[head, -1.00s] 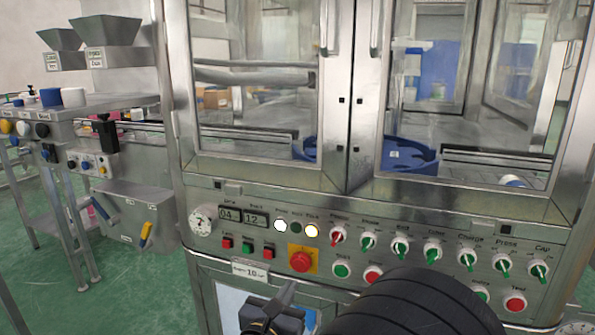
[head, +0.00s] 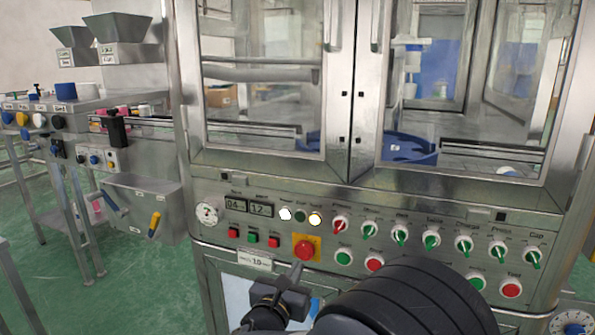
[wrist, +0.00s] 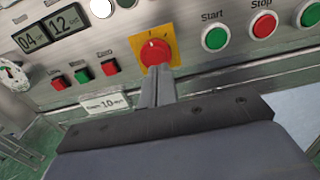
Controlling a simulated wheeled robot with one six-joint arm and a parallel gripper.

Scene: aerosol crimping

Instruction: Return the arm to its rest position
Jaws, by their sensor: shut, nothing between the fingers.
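My gripper (head: 295,272) is in front of the lower part of the machine's control panel, just below the red rotary switch on its yellow plate (head: 316,246). Its fingers are together with nothing between them. In the wrist view my gripper (wrist: 158,75) points up at the red knob (wrist: 154,52) and overlaps its lower edge in the picture. I cannot tell whether the fingertips touch the knob. My dark arm covers the bottom middle of the head view and hides part of the lower panel.
The steel machine has glass doors (head: 270,85) above the panel and a blue round part (head: 410,150) inside. A row of green selector knobs (head: 400,234) runs right. A side bench (head: 80,105) with hoppers stands left. Green floor (head: 135,285) is open at lower left.

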